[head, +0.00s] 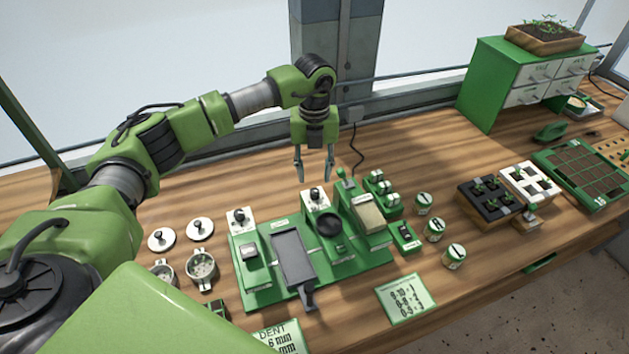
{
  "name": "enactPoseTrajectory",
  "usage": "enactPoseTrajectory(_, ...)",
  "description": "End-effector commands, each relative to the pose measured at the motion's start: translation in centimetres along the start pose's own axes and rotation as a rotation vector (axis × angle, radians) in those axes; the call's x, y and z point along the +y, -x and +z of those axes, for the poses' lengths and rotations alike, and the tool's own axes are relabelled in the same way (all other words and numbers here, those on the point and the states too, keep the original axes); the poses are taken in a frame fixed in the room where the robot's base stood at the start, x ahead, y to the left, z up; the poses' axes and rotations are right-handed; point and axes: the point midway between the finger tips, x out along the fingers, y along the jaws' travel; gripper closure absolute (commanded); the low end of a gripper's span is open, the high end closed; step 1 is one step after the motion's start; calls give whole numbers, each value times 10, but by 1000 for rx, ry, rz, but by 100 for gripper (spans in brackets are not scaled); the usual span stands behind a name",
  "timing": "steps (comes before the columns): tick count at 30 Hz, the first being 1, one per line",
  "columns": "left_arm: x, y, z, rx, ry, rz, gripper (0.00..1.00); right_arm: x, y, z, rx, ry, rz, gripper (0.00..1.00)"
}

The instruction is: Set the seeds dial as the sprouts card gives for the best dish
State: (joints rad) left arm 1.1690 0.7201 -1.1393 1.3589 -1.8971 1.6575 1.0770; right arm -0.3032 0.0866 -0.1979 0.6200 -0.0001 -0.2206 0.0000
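My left gripper (314,176) points down above the back of the green seeder (375,262), its two fingers apart with nothing between them. A dark dial on a white plate (315,196) is just below and in front of the fingertips. Another dial on a white plate (238,218) sits at the seeder's back left. I cannot read which is the seeds dial, nor either setting. A green-edged card with rows of figures (406,297) lies in front; its text is too small to read. Sprouts grow in a black dish (487,201) and a white dish (529,183) at right. My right gripper is out of view.
A partly cut-off card reading "DENT" and "6 mm" (277,338) is at the bottom edge. Lids (200,229) and metal cups (201,270) stand left of the seeder. Several small jars (434,230) stand to its right. A green drawer cabinet (520,80) is at the back right.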

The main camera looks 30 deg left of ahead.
Motion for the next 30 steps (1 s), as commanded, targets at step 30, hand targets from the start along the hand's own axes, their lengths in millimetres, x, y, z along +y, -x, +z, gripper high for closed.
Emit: enactPoseTrajectory(30,0,-61,0,0,-2,-1,100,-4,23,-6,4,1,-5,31)
